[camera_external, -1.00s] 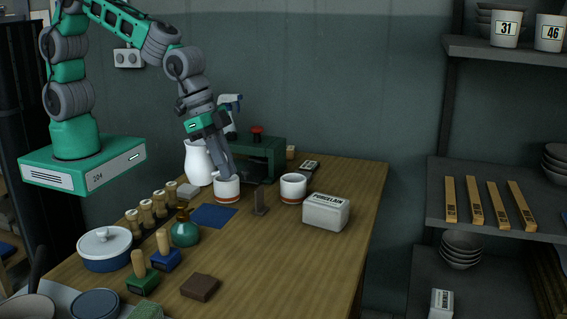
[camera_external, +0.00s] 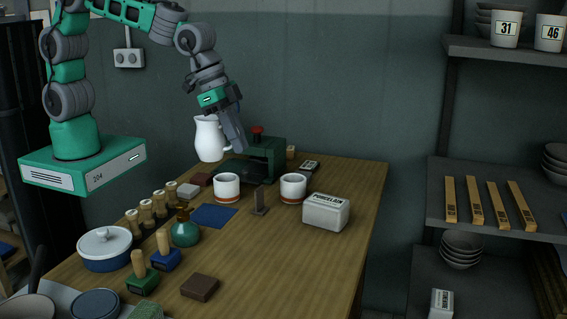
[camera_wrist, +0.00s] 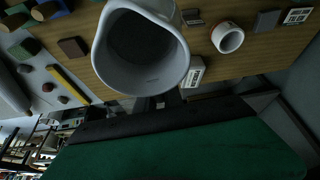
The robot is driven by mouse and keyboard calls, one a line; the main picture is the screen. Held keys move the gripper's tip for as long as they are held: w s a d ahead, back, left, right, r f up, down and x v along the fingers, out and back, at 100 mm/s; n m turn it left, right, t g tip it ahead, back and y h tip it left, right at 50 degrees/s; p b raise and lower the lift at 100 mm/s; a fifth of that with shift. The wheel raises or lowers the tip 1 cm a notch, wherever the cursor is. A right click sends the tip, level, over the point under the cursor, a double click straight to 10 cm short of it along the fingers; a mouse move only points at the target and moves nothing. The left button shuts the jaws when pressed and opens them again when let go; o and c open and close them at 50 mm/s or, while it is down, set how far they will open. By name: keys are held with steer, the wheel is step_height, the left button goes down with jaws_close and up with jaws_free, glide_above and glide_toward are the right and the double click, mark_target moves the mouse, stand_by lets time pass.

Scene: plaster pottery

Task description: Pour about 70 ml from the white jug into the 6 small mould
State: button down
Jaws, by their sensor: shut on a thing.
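The white jug (camera_external: 209,140) is up off the table in the external view, roughly upright, beside my gripper (camera_external: 239,143). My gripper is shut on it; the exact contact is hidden. In the wrist view the jug (camera_wrist: 142,50) is large, with its wide opening showing; I cannot make out a liquid level. Two white cup-like moulds with orange bands stand on the table, a left one (camera_external: 227,188) and a right one (camera_external: 293,189). I cannot read a 6 on either. One such mould (camera_wrist: 228,38) shows in the wrist view.
A green machine with a red knob (camera_external: 258,158) stands behind the moulds. A small dark upright piece (camera_external: 260,203) is between them, and a porcelain block (camera_external: 326,211) at right. The front right table is clear.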

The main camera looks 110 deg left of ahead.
steer(key=w+a+n+g+y, duration=0.15)
steer(key=a+n, duration=0.25)
steer(key=a, duration=1)
steer(key=w+a+n+y, duration=0.15)
steer(key=a+n, duration=0.25)
steer(key=a, duration=0.9)
steer(key=shift+t, duration=0.25)
steer(key=f, duration=1)
steer(key=w+f, duration=0.1)
steer(key=f, duration=0.4)
steer(key=shift+a+b, duration=0.1)
steer(key=shift+b, duration=0.25)
steer(key=shift+s, duration=0.1)
steer(key=s+d+r+t+y+b, duration=0.4)
steer(key=s+r+t+y+b, duration=0.1)
steer(key=b, duration=0.6)
steer(key=shift+d+r+t+y, duration=0.4)
steer(key=shift+t+y, duration=0.1)
steer(key=shift+t, duration=0.4)
steer(key=shift+s+d+t+y+b, duration=0.25)
steer(key=shift+s+t+y+b, duration=0.25)
steer(key=shift+b, duration=1.5)
